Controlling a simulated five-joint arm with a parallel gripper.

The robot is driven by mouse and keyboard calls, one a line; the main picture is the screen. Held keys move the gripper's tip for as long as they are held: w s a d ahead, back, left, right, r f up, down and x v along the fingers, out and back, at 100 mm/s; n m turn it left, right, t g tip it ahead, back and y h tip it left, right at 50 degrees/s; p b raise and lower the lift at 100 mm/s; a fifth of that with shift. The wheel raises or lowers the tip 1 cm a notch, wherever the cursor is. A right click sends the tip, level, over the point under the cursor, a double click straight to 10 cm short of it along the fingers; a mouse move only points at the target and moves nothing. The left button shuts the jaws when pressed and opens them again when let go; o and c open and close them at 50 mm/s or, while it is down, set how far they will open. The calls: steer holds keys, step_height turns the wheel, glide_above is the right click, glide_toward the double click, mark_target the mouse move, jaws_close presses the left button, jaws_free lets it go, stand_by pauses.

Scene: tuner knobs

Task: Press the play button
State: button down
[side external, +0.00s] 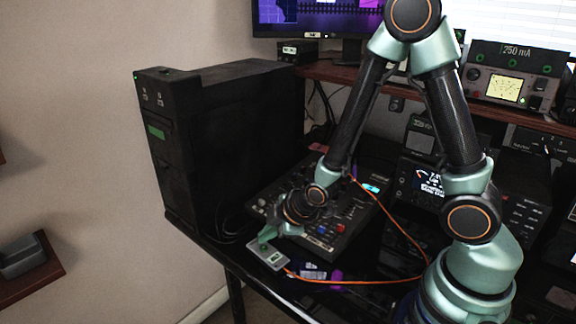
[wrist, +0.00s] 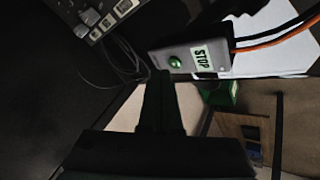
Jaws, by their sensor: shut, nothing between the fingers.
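A small grey button box (side external: 270,258) lies at the table's front edge in the side view. In the wrist view, the same box (wrist: 216,52) shows a round green button (wrist: 175,62) and a pale label reading STOP (wrist: 199,58). I cannot make out a play marking. My gripper (side external: 266,238) points down at the box's far-left end; the side view does not show whether it touches. In the wrist view, my dark gripper (wrist: 161,76) is shut and empty, its tip just beside the green button. The finger hides part of the table there.
A mixer-like control panel (side external: 325,215) stands just behind the box. A tall black computer case (side external: 235,135) is on the left. Orange and black cables (side external: 350,281) run from the box to the right. A radio unit (side external: 430,180) stands further right.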

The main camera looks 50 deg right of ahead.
mark_target(267, 248)
steer(key=shift+f, duration=0.1)
steer(key=shift+f, duration=0.3)
steer(key=shift+f, duration=0.25)
stand_by(0.5)
steer(key=shift+r, duration=0.7)
stand_by(0.3)
steer(key=shift+r, duration=2.5)
